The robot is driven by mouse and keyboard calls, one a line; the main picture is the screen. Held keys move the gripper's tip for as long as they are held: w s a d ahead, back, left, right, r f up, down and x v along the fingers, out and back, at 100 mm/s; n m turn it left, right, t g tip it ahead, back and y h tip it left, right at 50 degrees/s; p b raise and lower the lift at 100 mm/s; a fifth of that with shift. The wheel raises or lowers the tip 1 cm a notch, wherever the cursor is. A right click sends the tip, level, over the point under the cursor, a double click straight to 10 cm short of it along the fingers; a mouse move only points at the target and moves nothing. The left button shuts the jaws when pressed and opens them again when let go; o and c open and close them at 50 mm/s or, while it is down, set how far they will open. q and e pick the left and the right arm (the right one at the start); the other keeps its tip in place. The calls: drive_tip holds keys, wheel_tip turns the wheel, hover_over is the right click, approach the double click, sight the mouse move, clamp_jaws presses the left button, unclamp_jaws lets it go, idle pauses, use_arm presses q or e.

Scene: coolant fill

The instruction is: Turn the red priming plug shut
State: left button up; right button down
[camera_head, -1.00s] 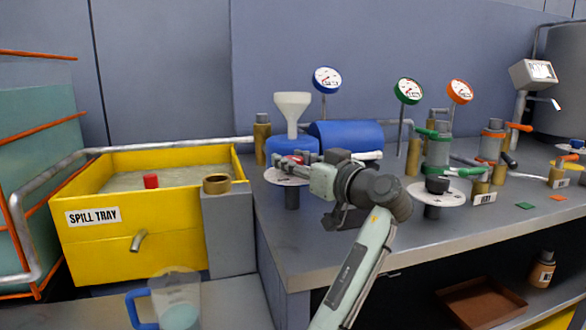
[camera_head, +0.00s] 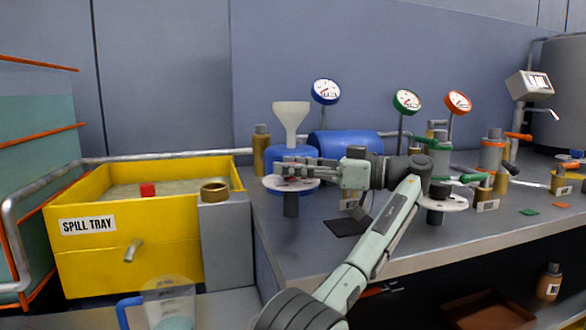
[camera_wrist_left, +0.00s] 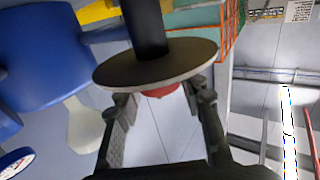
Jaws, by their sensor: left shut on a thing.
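My left gripper (camera_head: 290,165) reaches in from the right over the round pale dial plate (camera_head: 290,185) on a dark post, in front of the blue pump body and white funnel. The red priming plug is hidden behind my fingers in the head view. In the left wrist view the red plug (camera_wrist_left: 160,91) shows at the face of the plate (camera_wrist_left: 150,71), between the two fingers of my left gripper (camera_wrist_left: 160,93). The gripper is shut on the plug, whose sides are partly hidden. My right gripper is in neither view.
The white funnel (camera_head: 291,122) and blue tank (camera_head: 345,143) stand close behind the gripper. The yellow spill tray (camera_head: 130,240) with a red piece (camera_head: 148,189) is to the left. Green and orange valves (camera_head: 490,155) stand right.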

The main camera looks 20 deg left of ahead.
use_arm(q)
drive_tip(key=shift+a+g, duration=0.1)
drive_tip(key=shift+g, duration=0.3)
drive_tip(key=o, duration=1.2)
wheel_tip(320, 180, up, 10)
drive_tip(key=shift+r, duration=0.1)
drive_tip(key=shift+s, duration=0.1)
